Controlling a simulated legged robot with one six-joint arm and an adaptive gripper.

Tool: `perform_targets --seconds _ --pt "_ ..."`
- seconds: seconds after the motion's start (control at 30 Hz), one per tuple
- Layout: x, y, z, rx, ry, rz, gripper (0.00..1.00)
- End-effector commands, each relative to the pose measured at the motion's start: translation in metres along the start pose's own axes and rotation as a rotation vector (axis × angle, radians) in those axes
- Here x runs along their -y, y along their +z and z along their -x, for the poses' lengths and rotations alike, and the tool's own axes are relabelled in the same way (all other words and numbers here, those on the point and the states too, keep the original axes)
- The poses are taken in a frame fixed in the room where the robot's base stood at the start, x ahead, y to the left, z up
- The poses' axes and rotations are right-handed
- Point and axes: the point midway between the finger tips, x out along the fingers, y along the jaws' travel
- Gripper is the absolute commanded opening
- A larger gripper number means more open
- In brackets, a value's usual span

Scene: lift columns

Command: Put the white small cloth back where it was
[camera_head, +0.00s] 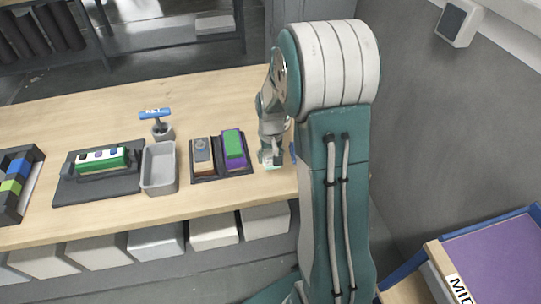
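My gripper (270,158) is low over the right end of the wooden table (90,120), just right of a black two-slot tray (207,180). Its fingers are small and partly turned away, so I cannot tell whether they are open or shut. A pale patch shows at the fingertips, but I cannot tell cloth from finger there. I cannot clearly make out a white small cloth anywhere. My arm hides the table's right end.
The tray holds a grey-topped block (202,150) and a purple-and-green block (234,146). A purple-topped box (495,255) stands lower right.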

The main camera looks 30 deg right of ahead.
Motion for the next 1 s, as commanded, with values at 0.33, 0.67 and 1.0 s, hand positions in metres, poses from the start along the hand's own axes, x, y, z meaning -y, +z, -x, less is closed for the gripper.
perform_targets --seconds 0.33,0.67,1.0 --pt "0.0 0.0 0.0 0.001 0.0 0.0 1.0" --pt "0.0 -0.001 0.019 -0.004 0.0 0.0 1.0" --pt "0.0 -0.001 0.089 -0.004 0.0 -0.001 1.0"
